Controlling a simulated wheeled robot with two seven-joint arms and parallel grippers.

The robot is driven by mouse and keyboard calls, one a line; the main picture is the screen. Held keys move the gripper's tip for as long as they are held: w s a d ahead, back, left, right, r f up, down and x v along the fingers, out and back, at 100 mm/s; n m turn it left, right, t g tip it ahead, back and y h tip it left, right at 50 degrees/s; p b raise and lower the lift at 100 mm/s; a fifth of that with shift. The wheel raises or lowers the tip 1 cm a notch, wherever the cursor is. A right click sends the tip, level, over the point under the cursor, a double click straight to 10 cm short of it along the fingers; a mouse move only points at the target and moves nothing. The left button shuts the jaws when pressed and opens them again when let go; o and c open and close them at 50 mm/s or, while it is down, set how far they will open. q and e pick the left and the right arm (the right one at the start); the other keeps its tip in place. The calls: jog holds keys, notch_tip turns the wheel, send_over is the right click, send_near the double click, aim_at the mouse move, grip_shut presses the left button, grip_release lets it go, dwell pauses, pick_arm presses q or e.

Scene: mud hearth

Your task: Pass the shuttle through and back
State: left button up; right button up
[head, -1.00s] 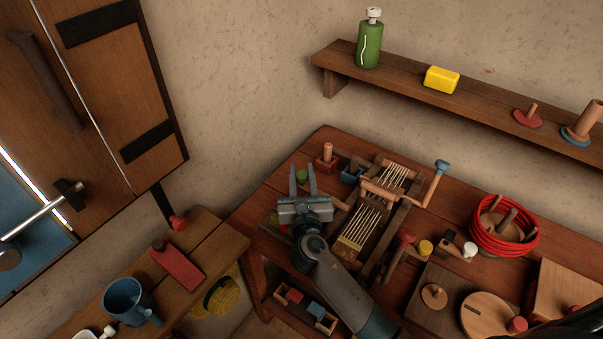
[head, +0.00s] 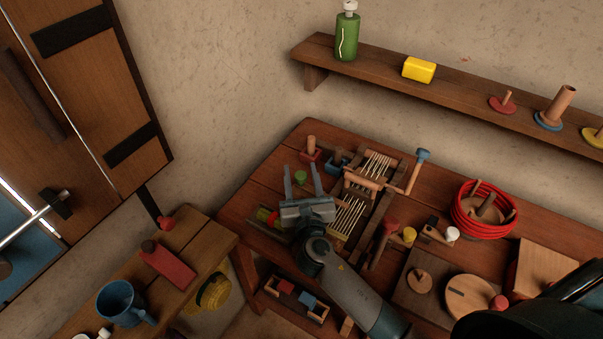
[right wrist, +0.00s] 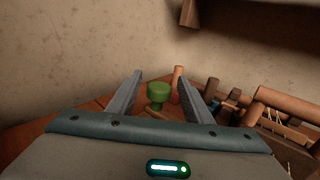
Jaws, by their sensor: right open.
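The loom stands on the table in the head view, with pale warp threads (head: 348,217) and a wooden frame. My right gripper (head: 301,166) is at its left side, open. A green round-topped knob (head: 300,177) shows between its fingers, apparently clear of both. In the right wrist view the green knob (right wrist: 158,92) is between the open fingers (right wrist: 155,82), with a tan wooden piece (right wrist: 157,114) just below it. I cannot tell whether this is the shuttle; the gripper hides much of that side. My left gripper is not in view.
A blue-knobbed handle (head: 421,157) rises at the loom's right. A red coil (head: 483,209) and wooden blocks fill the table's right. A shelf (head: 460,83) runs above.

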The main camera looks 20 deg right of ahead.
jog(key=shift+r, duration=0.5)
notch_tip(320, 180, up, 3)
jog(key=shift+r, duration=0.2)
jog(key=s+d+r, duration=0.6)
jog(key=s+d, duration=0.1)
jog(key=s, duration=0.2)
jog(key=shift+d+r, duration=0.25)
jog(key=shift+r, duration=0.05)
